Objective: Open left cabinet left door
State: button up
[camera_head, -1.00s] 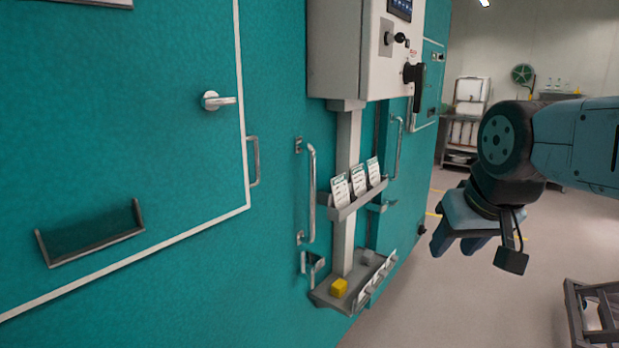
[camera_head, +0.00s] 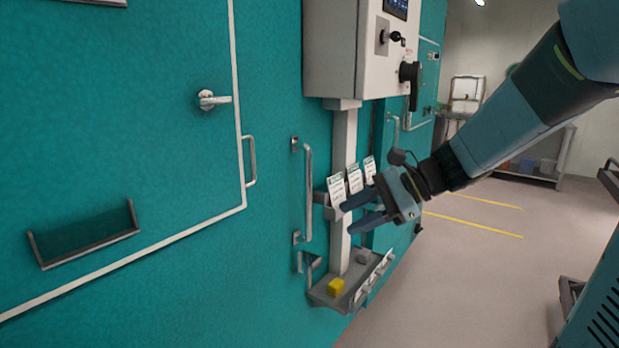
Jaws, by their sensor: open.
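The teal cabinet front (camera_head: 110,180) fills the left of the view. A long vertical bar handle (camera_head: 308,195) stands further right on the teal front. The door panel looks shut. My gripper (camera_head: 354,214) is open and empty, its two blue fingers pointing left in front of the card rack and post. It is right of the long bar handle and apart from the lever handle. Which handle belongs to the left door is not clear.
A grey control box (camera_head: 345,50) with a black knob juts out above. Below it are a card rack with white cards (camera_head: 337,188) and a low tray (camera_head: 322,296) holding a yellow block (camera_head: 336,286). Open floor (camera_head: 470,270) lies to the right.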

jog(key=w+d+m+t+y, duration=0.3)
jog(key=w+m+t+y, duration=0.25)
jog(key=w+m, duration=0.75)
jog(key=w+a+n, duration=0.2)
jog(key=w+a, duration=0.6)
jog(key=a, duration=0.4)
jog(key=shift+w+t+h, duration=0.2)
jog(key=shift+t+h, duration=0.25)
grip_shut()
